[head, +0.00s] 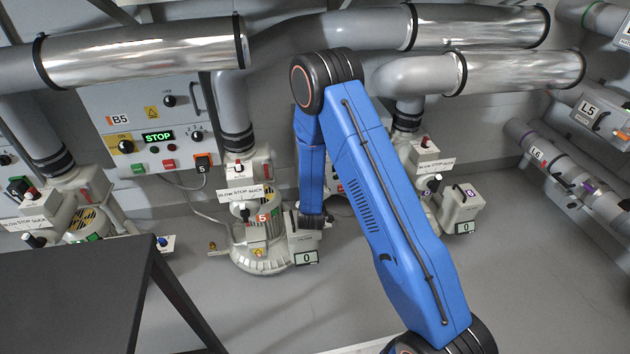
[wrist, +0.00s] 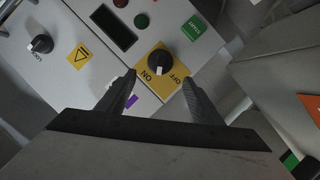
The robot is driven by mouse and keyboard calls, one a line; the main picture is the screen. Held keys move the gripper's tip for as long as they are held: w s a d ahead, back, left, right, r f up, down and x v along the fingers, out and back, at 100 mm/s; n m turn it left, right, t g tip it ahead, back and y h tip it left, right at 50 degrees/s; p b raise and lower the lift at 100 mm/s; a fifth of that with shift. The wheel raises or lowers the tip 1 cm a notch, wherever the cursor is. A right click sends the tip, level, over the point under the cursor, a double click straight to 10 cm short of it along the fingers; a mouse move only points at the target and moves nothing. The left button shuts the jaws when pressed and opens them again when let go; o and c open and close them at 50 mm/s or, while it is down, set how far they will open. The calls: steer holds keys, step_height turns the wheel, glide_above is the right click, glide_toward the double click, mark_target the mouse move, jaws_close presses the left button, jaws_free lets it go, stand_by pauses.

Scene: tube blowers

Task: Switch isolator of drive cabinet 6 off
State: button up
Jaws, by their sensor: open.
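In the wrist view, the isolator (wrist: 159,62) is a black rotary knob on a yellow plate marked ON and OFF. Its white mark appears to be on the ON side. My gripper (wrist: 157,79) is open, its two fingers on either side of the lower part of the yellow plate, with the knob just beyond the tips. I see no contact with the knob. A purple patch (wrist: 131,101) shows beside the left finger on the grey cabinet (wrist: 75,25). In the head view, my blue arm hides my gripper and most of this cabinet.
The cabinet face also carries a dark display (wrist: 112,27), a green START button (wrist: 195,27), a second black knob (wrist: 40,44) and a yellow warning label (wrist: 78,56). Blower 5 (head: 262,235) stands left of my arm, the purple-tagged blower (head: 458,205) right. A dark table (head: 75,300) fills the lower left.

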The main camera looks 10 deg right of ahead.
steer(key=v, duration=1.1)
steer(key=shift+s+a, duration=0.1)
steer(key=shift+s, duration=0.05)
steer(key=shift+c, duration=1.2)
steer(key=s+d+f+m+y, duration=0.1)
steer(key=d+f+m+y, duration=0.1)
steer(key=d+m+y, duration=0.85)
steer(key=w+a+f+m+h, duration=0.1)
steer(key=w+a+f, duration=0.1)
steer(key=w, duration=0.6)
steer(key=w+a+f+m+h, duration=0.1)
steer(key=w+a+f, duration=0.1)
steer(key=w, duration=0.6)
steer(key=shift+a+t, duration=0.15)
steer(key=shift+t, duration=0.15)
steer(key=c, duration=1)
